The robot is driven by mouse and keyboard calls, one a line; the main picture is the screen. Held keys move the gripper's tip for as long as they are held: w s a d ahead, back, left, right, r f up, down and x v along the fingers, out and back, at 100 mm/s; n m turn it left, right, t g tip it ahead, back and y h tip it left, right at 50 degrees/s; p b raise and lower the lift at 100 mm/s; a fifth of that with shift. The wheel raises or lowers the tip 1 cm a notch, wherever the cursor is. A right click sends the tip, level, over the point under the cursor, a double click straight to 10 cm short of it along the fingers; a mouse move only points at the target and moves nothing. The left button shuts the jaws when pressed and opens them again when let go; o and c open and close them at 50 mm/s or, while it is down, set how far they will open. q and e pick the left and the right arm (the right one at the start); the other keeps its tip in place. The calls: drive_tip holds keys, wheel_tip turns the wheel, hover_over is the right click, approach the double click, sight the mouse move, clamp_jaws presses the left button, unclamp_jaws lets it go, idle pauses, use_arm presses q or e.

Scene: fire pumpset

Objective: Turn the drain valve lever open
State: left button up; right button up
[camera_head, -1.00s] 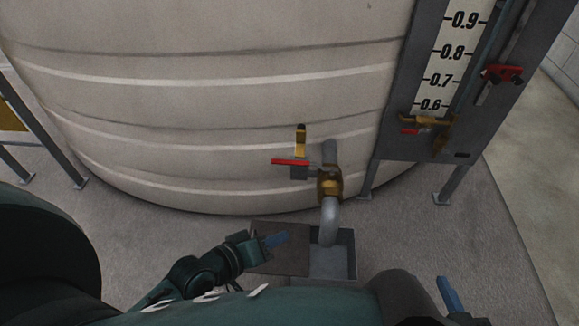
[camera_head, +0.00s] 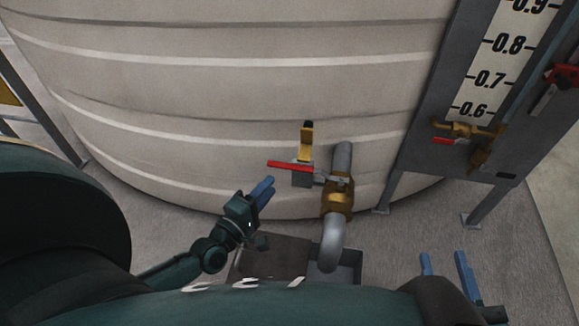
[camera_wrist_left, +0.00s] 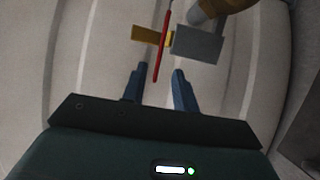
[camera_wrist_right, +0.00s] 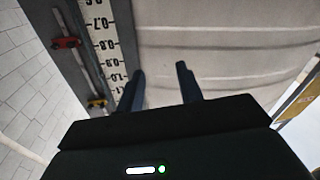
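The drain valve has a red lever (camera_head: 292,165), a yellow upright piece (camera_head: 306,143) and a brass body (camera_head: 338,197) on a grey pipe low on the tank. In the left wrist view the red lever (camera_wrist_left: 162,48) lies between and beyond the fingertips, pointing toward my gripper. My left gripper (camera_head: 264,189) is just below and left of the lever in the head view, and its blue fingers (camera_wrist_left: 156,80) are apart and empty. My right gripper (camera_head: 445,258) is open and empty at the lower right; its fingers also show apart in the right wrist view (camera_wrist_right: 162,80).
The large pale tank (camera_head: 220,90) fills the background. An open grey drain box (camera_head: 345,265) sits on the floor under the pipe. A level gauge panel (camera_head: 440,140) with small brass and red valves (camera_head: 465,130) stands at the right.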

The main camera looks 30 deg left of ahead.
sight(288, 165)
use_arm(q)
drive_tip(key=w, duration=0.3)
drive_tip(key=w+d+b, duration=0.1)
drive_tip(key=w, duration=0.5)
drive_tip(key=shift+w+d+b, duration=0.15)
drive_tip(key=shift+b, duration=0.15)
use_arm(e)
drive_tip(key=shift+s+a+n+t+y, duration=0.15)
drive_tip(key=shift+a+n+t+y, duration=0.2)
drive_tip(key=shift+y, duration=0.35)
use_arm(q)
drive_tip(key=shift+c, duration=0.3)
clamp_jaws()
